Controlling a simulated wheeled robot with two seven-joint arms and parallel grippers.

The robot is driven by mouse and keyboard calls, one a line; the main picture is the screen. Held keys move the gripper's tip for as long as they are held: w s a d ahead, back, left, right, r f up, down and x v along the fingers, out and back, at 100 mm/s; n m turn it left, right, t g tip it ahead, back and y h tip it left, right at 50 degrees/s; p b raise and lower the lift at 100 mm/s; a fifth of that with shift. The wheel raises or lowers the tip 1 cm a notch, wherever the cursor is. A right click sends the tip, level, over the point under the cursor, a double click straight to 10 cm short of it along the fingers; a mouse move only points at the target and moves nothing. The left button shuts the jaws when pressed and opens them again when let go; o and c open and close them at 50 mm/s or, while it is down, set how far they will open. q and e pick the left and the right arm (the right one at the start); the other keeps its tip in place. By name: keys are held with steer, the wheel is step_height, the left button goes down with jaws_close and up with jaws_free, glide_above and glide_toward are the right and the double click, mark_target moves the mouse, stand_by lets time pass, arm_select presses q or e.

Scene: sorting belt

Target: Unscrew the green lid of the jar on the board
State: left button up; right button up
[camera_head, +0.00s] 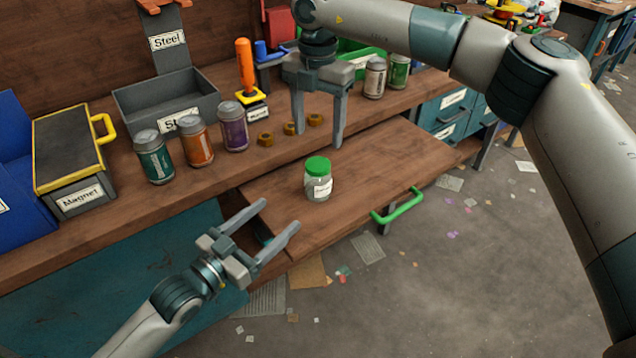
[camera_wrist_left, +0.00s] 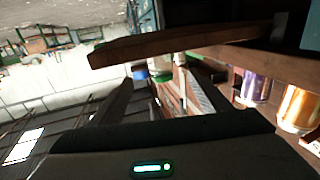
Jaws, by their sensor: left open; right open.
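The glass jar (camera_head: 318,188) with a green lid (camera_head: 317,166) stands upright on the wooden pull-out board (camera_head: 385,160). The lid sits on the jar. My left gripper (camera_head: 280,214) is open and empty, to the lower left of the jar, its fingers pointing toward it and apart from it. My right gripper (camera_head: 317,140) is open, fingers pointing down, behind and above the jar in the head view; nothing is between its fingers. In the left wrist view the jar (camera_wrist_left: 160,68) appears small beyond the fingers, partly hidden.
A teal can (camera_head: 153,160), an orange can (camera_head: 196,143) and a purple can (camera_head: 233,129) stand on the bench left of the board. Brass nuts (camera_head: 290,128) lie near my right gripper. A green handle (camera_head: 398,207) is on the board's front edge. The board around the jar is clear.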

mark_target(318, 181)
arm_select(q)
steer(key=x, duration=1.5)
steer(key=shift+w+d+f, duration=0.1)
steer(key=shift+w+d, duration=0.15)
steer(key=shift+w, duration=0.05)
jaws_close()
arm_select(e)
steer(key=shift+m, duration=2.2)
steer(key=shift+f, duration=0.1)
steer(key=shift+f, duration=3.9)
steer(key=c, duration=1.1)
